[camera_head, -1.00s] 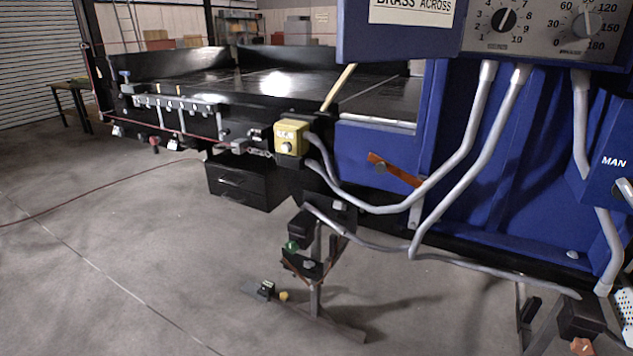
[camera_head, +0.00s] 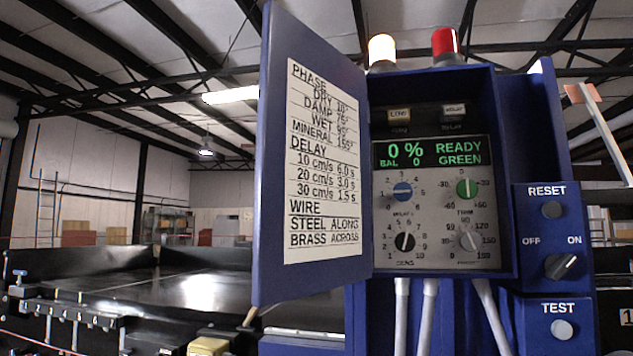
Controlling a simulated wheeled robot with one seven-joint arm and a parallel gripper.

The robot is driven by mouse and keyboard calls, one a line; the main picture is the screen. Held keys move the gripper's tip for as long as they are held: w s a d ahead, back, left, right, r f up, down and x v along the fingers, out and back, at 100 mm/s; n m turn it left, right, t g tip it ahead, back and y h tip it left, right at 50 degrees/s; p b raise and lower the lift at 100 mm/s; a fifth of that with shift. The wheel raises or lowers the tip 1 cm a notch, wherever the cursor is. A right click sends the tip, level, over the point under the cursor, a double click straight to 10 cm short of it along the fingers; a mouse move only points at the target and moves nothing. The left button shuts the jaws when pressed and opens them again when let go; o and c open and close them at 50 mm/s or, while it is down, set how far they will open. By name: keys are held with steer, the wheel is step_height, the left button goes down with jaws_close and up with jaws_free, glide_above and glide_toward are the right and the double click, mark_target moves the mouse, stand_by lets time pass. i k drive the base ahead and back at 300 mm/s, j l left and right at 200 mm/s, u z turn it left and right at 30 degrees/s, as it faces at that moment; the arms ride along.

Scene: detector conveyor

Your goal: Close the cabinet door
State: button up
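The blue cabinet (camera_head: 505,170) stands right of centre with its front open. Its door (camera_head: 262,200) is swung out to the left, hinged on the cabinet's left edge. A white printed card (camera_head: 322,165) is on the door's inner face. Inside the cabinet, a panel shows a green display (camera_head: 432,153) reading "0 %", "READY" and "GREEN", with several knobs below it. My gripper is not in view.
A black conveyor bed (camera_head: 190,290) lies at the left, behind the door. A box with RESET, OFF/ON and TEST controls (camera_head: 553,250) is at the right. White and red lamps (camera_head: 445,42) stand on top. Grey conduits (camera_head: 430,315) run down below.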

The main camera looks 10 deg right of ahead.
mark_target(314, 231)
steer(key=i+j+z, duration=0.3)
steer(key=i+j, duration=0.15)
steer(key=j, duration=0.2)
steer(key=i+j+z, duration=0.2)
steer(key=j, duration=0.15)
steer(key=i+j+z, duration=0.15)
steer(key=j, duration=0.25)
steer(key=i+j+z, duration=0.15)
steer(key=j, duration=0.25)
steer(key=i+j+z, duration=0.15)
steer(key=j, duration=0.3)
steer(key=k+l, duration=0.05)
